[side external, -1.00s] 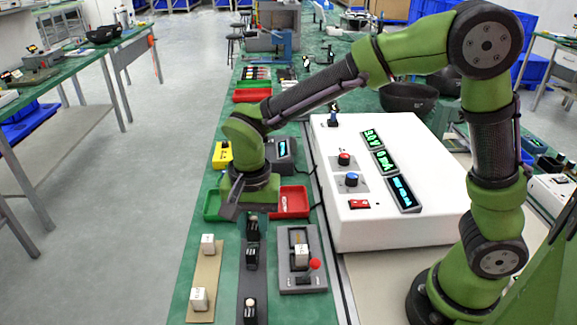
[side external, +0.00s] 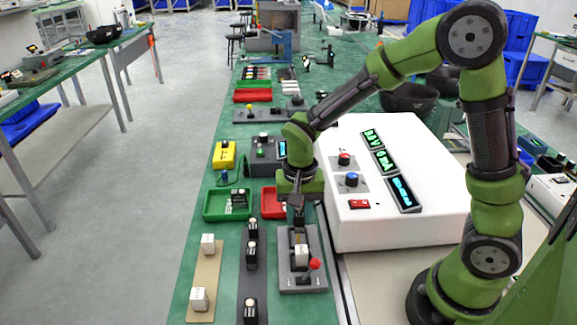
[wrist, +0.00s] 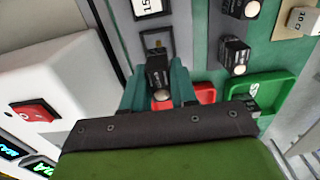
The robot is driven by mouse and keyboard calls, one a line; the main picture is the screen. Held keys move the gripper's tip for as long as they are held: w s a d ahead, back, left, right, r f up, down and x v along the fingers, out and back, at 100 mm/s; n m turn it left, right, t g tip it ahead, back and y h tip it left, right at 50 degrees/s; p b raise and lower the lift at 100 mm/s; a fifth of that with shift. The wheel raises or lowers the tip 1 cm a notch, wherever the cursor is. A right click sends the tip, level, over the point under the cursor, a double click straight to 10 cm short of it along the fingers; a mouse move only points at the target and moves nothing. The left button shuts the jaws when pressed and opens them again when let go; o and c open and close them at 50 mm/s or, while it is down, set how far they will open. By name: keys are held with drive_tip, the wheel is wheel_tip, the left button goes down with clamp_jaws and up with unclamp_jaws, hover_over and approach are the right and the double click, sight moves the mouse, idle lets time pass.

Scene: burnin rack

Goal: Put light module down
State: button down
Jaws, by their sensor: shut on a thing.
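My gripper (side external: 297,222) points down at the far end of the grey fixture (side external: 284,262), which has a red-knobbed lever. In the wrist view its two teal fingers (wrist: 158,88) are shut on the light module (wrist: 157,70), a black block with a pale round dome. The module is in front of an empty-looking framed slot (wrist: 152,38) of the fixture. I cannot tell whether it touches the fixture. A white block (side external: 301,256) sits in the fixture's nearer slot. In the side view the held module is mostly hidden by the gripper.
Left of the fixture, a dark strip (side external: 250,284) bears several black modules, and a tan strip (side external: 206,258) bears two white blocks. A green tray (side external: 212,207) with dark parts and a red tray (side external: 270,205) lie behind. The white instrument box (side external: 390,229) stands close on the right.

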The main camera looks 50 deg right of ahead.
sight(298, 224)
drive_tip(key=shift+f, duration=1.65)
drive_tip(key=shift+f, duration=0.1)
drive_tip(key=c, duration=0.9)
unclamp_jaws()
